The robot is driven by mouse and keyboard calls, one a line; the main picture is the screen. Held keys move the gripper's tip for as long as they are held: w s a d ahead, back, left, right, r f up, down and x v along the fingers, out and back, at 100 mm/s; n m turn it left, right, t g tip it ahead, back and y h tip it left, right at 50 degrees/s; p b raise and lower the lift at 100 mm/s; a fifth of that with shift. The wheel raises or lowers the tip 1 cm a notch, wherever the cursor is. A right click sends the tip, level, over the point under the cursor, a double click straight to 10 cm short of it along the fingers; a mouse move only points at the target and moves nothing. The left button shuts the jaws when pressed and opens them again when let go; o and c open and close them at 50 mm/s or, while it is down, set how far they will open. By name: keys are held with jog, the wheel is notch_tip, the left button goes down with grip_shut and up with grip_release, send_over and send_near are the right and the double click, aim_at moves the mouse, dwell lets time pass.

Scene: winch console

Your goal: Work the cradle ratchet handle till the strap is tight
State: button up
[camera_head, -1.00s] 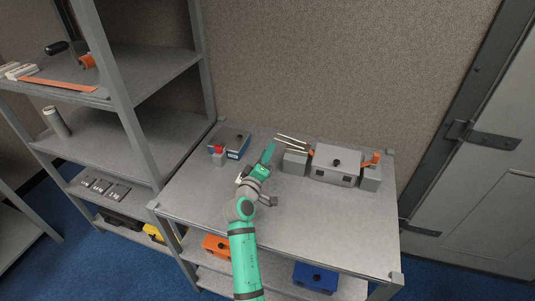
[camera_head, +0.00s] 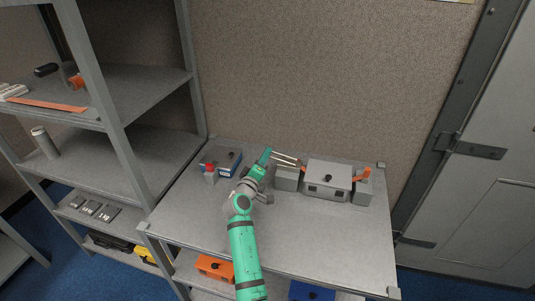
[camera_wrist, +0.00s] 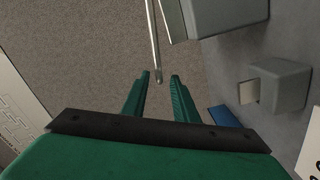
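My gripper (camera_head: 266,155) is over the back of the table, beside the left ends of thin pale rods (camera_head: 284,158). In the wrist view its two green fingers (camera_wrist: 159,79) are apart, and the end of one rod (camera_wrist: 155,45) shows between or just beyond the fingertips. I cannot tell whether they touch. On the left shelf lies a flat orange strap (camera_head: 47,104). Behind it are an orange reel (camera_head: 77,82) and a black grip (camera_head: 46,70), which may be the cradle ratchet and its handle. My gripper is well away from them.
A grey block (camera_head: 287,179), a grey console (camera_head: 327,180) and a unit with an orange lever (camera_head: 362,174) stand at the table's back. A blue box (camera_head: 228,156) and a red-topped block (camera_head: 210,173) are left of my gripper. The table's front (camera_head: 310,238) is clear.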

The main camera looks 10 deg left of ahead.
jog(key=shift+w+d, duration=0.2)
jog(key=shift+w, duration=0.9)
jog(key=shift+w+a, duration=0.1)
jog(key=shift+w, duration=0.2)
grip_shut()
